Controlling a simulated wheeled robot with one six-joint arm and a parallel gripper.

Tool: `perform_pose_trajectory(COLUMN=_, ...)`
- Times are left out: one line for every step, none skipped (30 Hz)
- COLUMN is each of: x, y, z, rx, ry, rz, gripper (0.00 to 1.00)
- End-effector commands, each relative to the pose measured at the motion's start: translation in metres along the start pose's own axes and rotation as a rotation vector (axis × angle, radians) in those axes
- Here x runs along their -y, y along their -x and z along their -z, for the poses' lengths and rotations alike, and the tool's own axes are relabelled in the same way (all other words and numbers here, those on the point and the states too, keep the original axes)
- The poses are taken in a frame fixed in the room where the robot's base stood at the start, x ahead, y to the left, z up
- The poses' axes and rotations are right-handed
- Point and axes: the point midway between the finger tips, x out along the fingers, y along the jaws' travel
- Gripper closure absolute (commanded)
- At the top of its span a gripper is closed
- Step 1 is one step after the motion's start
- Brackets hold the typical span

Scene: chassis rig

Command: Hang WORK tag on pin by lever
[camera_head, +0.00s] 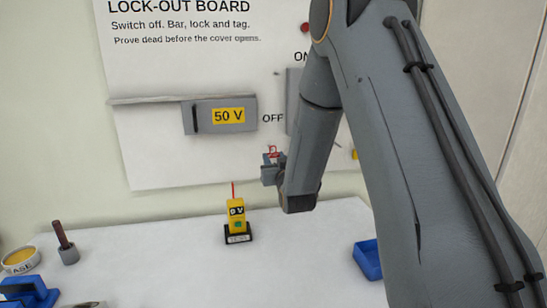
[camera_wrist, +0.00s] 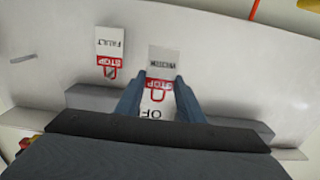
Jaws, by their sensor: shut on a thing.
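My gripper (camera_head: 272,166) is in front of the lock-out board, below and right of the 50 V box. In the wrist view my gripper (camera_wrist: 160,98) is shut on a white tag with a red STOP band (camera_wrist: 163,58); its small upside-down word is too blurred to read surely. The tag's red lock-shaped end points toward my wrist, and a bit of red (camera_head: 271,152) shows above the fingers in the head view. A second tag, marked FAULT (camera_wrist: 110,45), is apart from the fingers, to their left. The pin and lever cannot be made out; my arm hides part of the board.
The board (camera_head: 155,150) carries the 50 V box (camera_head: 220,116), with OFF lettering to its right.

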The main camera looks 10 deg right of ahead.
Motion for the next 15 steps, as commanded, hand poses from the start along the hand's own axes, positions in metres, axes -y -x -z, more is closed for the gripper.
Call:
perform_pose_trajectory(x=0.000, y=0.003, z=0.000, rx=0.001, ry=0.000, rz=0.000, gripper=0.86)
perform_pose_trajectory(x=0.000, y=0.004, z=0.000, rx=0.001, ry=0.000, rz=0.000, gripper=0.86)
perform_pose_trajectory(x=0.000, y=0.006, z=0.000, rx=0.001, ry=0.000, rz=0.000, gripper=0.86)
perform_pose_trajectory(x=0.000, y=0.007, z=0.000, rx=0.001, ry=0.000, rz=0.000, gripper=0.86)
perform_pose_trajectory(x=0.000, y=0.008, z=0.000, rx=0.001, ry=0.000, rz=0.000, gripper=0.86)
perform_pose_trajectory(x=0.000, y=0.010, z=0.000, rx=0.001, ry=0.000, rz=0.000, gripper=0.86)
perform_pose_trajectory(x=0.000, y=0.011, z=0.000, rx=0.000, ry=0.000, rz=0.000, gripper=0.86)
perform_pose_trajectory(x=0.000, y=0.013, z=0.000, rx=0.000, ry=0.000, rz=0.000, gripper=0.86)
perform_pose_trajectory(x=0.000, y=0.015, z=0.000, rx=0.001, ry=0.000, rz=0.000, gripper=0.86)
perform_pose_trajectory(x=0.000, y=0.016, z=0.000, rx=0.001, ry=0.000, rz=0.000, gripper=0.86)
perform_pose_trajectory(x=0.000, y=0.017, z=0.000, rx=0.001, ry=0.000, rz=0.000, gripper=0.86)
perform_pose_trajectory(x=0.000, y=0.019, z=0.000, rx=0.001, ry=0.000, rz=0.000, gripper=0.86)
perform_pose_trajectory(x=0.000, y=0.021, z=0.000, rx=0.001, ry=0.000, rz=0.000, gripper=0.86)
perform_pose_trajectory(x=0.000, y=0.022, z=0.000, rx=0.001, ry=0.000, rz=0.000, gripper=0.86)
perform_pose_trajectory(x=0.000, y=0.024, z=0.000, rx=0.001, ry=0.000, rz=0.000, gripper=0.86)
